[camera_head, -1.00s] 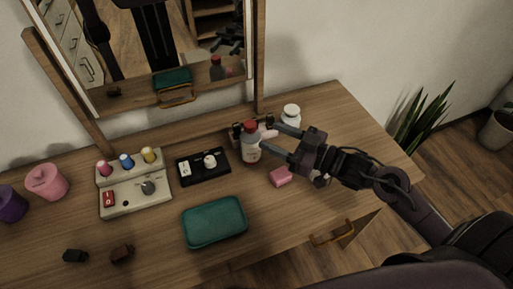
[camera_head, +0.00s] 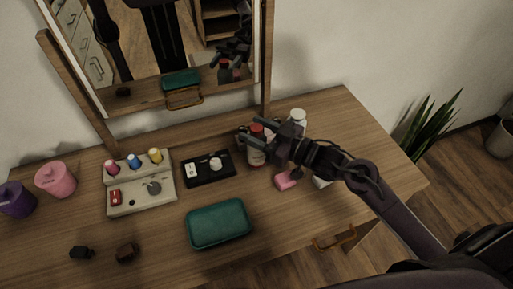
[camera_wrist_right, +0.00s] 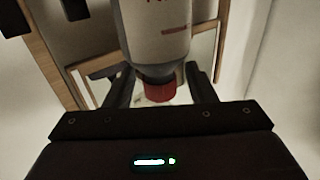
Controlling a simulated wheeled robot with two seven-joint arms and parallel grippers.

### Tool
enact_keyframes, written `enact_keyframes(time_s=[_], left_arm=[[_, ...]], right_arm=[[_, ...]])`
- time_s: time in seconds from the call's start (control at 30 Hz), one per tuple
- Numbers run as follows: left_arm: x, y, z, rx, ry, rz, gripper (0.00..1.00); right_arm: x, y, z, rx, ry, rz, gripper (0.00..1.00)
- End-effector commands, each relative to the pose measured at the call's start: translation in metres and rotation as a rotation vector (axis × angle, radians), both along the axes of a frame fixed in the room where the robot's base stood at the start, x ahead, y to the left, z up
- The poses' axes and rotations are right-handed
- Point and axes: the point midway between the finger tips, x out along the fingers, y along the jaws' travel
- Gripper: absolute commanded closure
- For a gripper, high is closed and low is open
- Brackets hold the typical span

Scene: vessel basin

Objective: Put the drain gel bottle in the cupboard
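A grey-white bottle with a red cap (camera_head: 256,150) stands upright on the wooden table; its label cannot be read, so I cannot confirm it is the drain gel. My right gripper (camera_head: 251,131) reaches in from the right, its fingers apart on either side of the bottle's upper part. In the right wrist view the red cap (camera_wrist_right: 161,92) appears between the open fingers, with gaps beside it. A mirrored front (camera_head: 150,55) in a wooden frame with a brass handle stands behind; whether it is the cupboard is unclear. My left gripper is not in view.
A brass handle (camera_head: 335,242) shows on the front.

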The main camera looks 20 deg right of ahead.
Motion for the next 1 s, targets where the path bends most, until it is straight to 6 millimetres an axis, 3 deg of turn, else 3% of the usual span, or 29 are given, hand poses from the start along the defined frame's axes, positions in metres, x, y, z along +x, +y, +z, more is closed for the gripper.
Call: enact_keyframes(time_s=[0.03, 0.37, 0.77, 1.0], left_arm=[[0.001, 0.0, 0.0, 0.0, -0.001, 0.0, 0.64], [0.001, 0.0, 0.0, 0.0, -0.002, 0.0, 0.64], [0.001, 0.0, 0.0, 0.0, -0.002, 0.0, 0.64], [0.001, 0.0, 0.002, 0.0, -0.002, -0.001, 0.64]], right_arm=[[0.0, 0.0, 0.0, 0.0, 0.0, 0.0, 0.57], [0.0, 0.0, 0.0, 0.0, 0.0, 0.0, 1.0], [0.0, 0.0, 0.003, 0.0, -0.004, 0.0, 1.0], [0.0, 0.0, 0.028, 0.0, -0.006, 0.001, 1.0]])
